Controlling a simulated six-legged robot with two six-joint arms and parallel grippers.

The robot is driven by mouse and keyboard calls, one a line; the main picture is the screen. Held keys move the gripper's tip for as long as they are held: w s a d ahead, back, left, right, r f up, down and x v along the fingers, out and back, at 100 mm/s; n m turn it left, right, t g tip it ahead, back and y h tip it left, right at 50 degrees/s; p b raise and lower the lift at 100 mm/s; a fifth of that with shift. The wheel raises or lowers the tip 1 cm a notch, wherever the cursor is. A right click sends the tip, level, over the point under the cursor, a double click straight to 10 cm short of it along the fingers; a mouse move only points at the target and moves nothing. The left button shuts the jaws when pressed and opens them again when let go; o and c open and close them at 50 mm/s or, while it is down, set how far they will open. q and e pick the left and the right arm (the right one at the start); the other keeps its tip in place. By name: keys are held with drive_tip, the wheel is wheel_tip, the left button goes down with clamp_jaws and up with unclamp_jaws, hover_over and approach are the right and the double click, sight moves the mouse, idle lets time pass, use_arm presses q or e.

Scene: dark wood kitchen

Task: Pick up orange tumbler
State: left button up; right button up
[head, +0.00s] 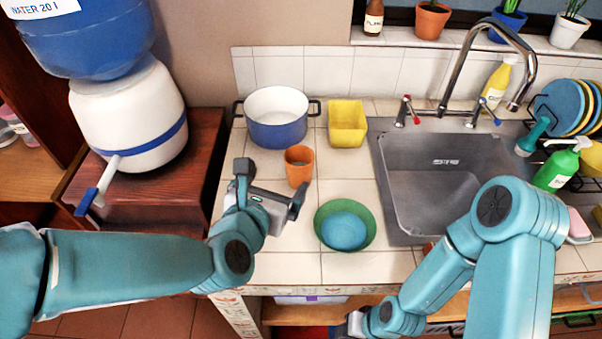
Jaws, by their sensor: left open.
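The orange tumbler (300,167) stands upright on the white tiled counter, in front of the blue pot. My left gripper (271,181) is open, just left of and nearer than the tumbler. One finger is at its left and the other is close to the tumbler's lower front. I cannot tell whether that finger touches it. My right gripper (349,328) is low at the bottom edge, in front of the counter, mostly hidden, and its jaws cannot be made out.
A blue pot (276,130) and a yellow square container (347,124) stand behind the tumbler. A green bowl with a blue bowl (343,231) inside sits to the front right. The sink (440,180) is to the right. Bare tiles lie between the bowls and the yellow container.

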use_arm(q)
drive_tip(key=b, duration=0.7)
approach(295, 178)
drive_tip(key=p+x, duration=0.2)
drive_tip(key=x, duration=0.6)
drive_tip(key=shift+a+f, duration=0.1)
drive_tip(key=shift+f, duration=0.15)
drive_tip(key=x, duration=0.1)
drive_tip(key=p+x, duration=0.1)
drive_tip(key=x, duration=0.2)
drive_tip(key=shift+w+d+r+p, duration=0.15)
drive_tip(key=shift+w+d+p, duration=0.05)
drive_tip(key=shift+w+p, duration=0.15)
drive_tip(key=shift+w+d, duration=0.1)
drive_tip(key=shift+w, duration=0.2)
drive_tip(key=c, duration=1.1)
